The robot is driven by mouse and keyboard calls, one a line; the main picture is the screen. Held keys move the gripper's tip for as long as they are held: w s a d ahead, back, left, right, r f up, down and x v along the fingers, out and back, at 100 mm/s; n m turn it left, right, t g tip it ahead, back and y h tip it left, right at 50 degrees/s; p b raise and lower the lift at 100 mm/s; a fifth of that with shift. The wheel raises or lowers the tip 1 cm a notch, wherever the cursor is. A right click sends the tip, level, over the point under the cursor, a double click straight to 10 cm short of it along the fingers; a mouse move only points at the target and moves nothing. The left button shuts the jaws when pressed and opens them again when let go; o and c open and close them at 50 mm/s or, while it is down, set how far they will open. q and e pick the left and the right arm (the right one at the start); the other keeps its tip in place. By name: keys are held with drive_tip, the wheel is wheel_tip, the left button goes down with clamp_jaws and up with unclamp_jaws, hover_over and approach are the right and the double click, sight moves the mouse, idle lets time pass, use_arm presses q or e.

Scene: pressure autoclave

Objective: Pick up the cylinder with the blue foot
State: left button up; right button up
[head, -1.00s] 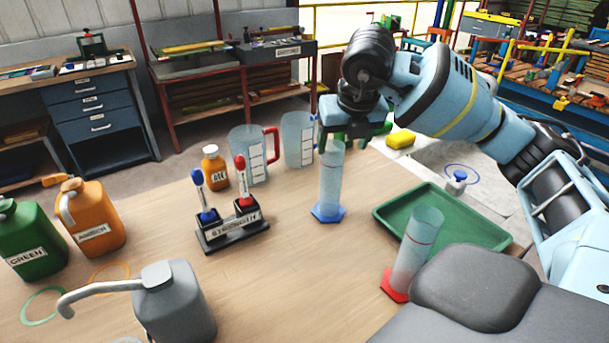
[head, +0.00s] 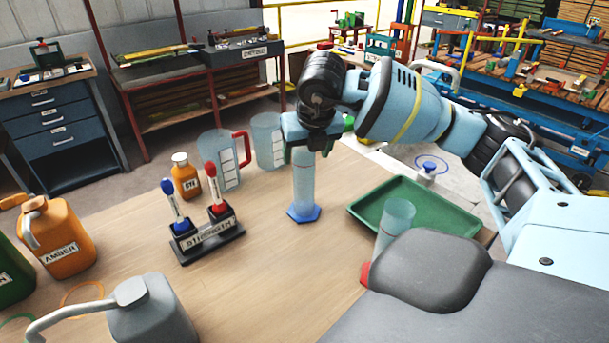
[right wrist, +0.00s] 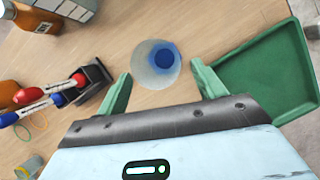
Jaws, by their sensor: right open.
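The clear cylinder with the blue foot (head: 304,192) stands upright on the wooden table near the middle of the head view. My right gripper (head: 303,150) is over it, its fingers pointing down and hiding the top of the cylinder. In the right wrist view I look down on the cylinder's round rim and blue foot (right wrist: 164,56). It sits between the two green fingers of the open gripper (right wrist: 161,72), with a gap to each finger. My left gripper is not in view.
A green tray (head: 363,214) lies right of the cylinder. A red-footed cylinder (head: 393,224) stands nearer, partly hidden by my arm. Left are a stand (head: 207,243) with blue and red tools, an amber bottle (head: 185,177) and jugs (head: 226,170). Bare tabletop lies in front.

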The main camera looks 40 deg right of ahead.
drive_tip(key=shift+x, duration=1.4)
drive_tip(key=shift+c, duration=0.3)
drive_tip(key=shift+r, duration=0.1)
drive_tip(key=c, duration=1.3)
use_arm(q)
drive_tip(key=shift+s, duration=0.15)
use_arm(e)
drive_tip(key=shift+r, duration=0.1)
